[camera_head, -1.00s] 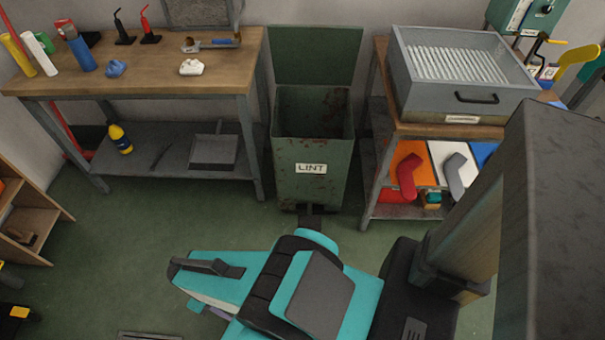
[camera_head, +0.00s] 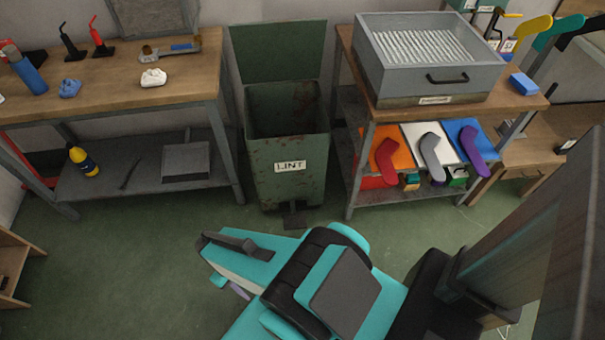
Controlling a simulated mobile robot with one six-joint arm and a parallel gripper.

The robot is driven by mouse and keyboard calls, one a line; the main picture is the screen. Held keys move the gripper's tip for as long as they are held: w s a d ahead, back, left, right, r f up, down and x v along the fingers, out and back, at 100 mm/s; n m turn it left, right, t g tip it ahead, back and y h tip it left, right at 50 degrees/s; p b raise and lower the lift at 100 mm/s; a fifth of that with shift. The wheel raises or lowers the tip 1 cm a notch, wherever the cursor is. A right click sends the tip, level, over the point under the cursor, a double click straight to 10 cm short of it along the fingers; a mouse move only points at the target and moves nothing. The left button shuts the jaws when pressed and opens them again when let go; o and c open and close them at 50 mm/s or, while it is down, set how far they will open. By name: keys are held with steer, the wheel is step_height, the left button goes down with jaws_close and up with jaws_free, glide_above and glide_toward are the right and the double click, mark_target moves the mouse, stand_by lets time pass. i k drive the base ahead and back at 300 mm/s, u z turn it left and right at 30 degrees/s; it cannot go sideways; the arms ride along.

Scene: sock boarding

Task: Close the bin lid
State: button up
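The green bin (camera_head: 288,188) stands on the floor between a workbench and a shelf unit, with a white LINT label on its front. Its mouth is open and I see its rusty inner walls. The green lid (camera_head: 278,50) stands raised, nearly upright, behind the mouth. A dark pedal (camera_head: 295,217) sticks out low at the front. My teal and black arm is folded in the foreground, in front of the bin and apart from it.
The wooden workbench (camera_head: 190,90) with tools is left of the bin. At right, a shelf unit (camera_head: 344,45) bears a grey drawer box (camera_head: 400,77) and several coloured sock shapes. The green floor (camera_head: 130,250) before the bin is clear up to my arm.

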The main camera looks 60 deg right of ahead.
mark_target(289, 49)
steer(key=z, duration=0.95)
steer(key=k, duration=1)
steer(key=i, duration=0.8)
steer(key=z, duration=0.05)
